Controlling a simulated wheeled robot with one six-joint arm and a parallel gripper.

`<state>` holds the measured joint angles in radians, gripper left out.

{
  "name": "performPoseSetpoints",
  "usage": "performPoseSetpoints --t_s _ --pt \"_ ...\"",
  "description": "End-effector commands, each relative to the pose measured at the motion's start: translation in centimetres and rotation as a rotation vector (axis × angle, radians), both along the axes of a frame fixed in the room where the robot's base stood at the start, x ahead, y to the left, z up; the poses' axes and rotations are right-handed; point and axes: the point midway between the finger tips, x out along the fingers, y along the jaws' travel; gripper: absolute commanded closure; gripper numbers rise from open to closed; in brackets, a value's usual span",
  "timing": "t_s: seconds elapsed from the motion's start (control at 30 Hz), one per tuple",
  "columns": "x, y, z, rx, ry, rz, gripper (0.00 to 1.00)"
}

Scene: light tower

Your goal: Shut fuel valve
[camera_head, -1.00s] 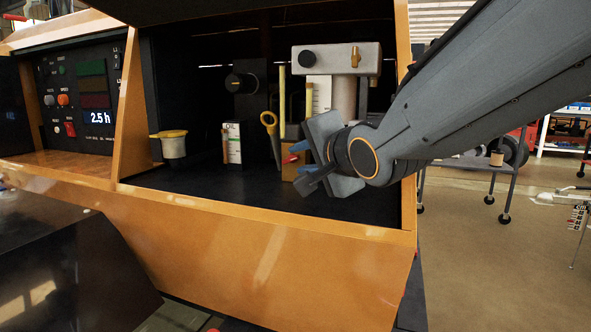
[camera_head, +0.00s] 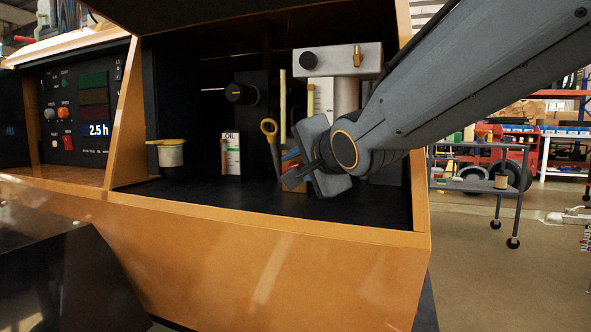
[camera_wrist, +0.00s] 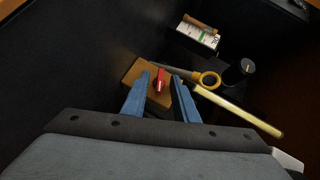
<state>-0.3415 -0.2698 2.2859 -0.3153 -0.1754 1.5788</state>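The fuel valve appears to be the brass-coloured block (camera_wrist: 134,76) with a small red lever (camera_wrist: 159,84) in the wrist view. My gripper (camera_wrist: 160,77) is open, with its two blue fingers apart. In that view the red lever lies between the fingers, with space on both sides; I cannot tell if the tips reach its depth. In the head view my gripper (camera_head: 289,160) is inside the dark compartment and hides most of the block and the lever.
A yellow ring handle (camera_wrist: 209,79) and a yellow rod (camera_wrist: 238,111) are close to the right finger. An oil carton (camera_head: 231,153) and a pale cup (camera_head: 171,154) stand to the left. A grey metal housing (camera_head: 335,59) is above. The orange front edge (camera_head: 260,218) bounds the compartment.

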Motion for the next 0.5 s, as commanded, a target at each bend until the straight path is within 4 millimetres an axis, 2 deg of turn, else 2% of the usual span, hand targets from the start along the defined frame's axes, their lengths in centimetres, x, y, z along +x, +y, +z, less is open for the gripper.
performPoseSetpoints --t_s 0.07,0.1,0.23,0.5 --pt "-0.01 0.0 0.02 0.0 0.0 0.0 0.73" --pt "-0.01 0.0 0.01 0.0 0.0 0.0 0.77" --pt "-0.01 0.0 0.01 0.0 0.0 0.0 0.99" --pt "0.09 -0.01 0.0 -0.011 0.002 -0.002 1.0"
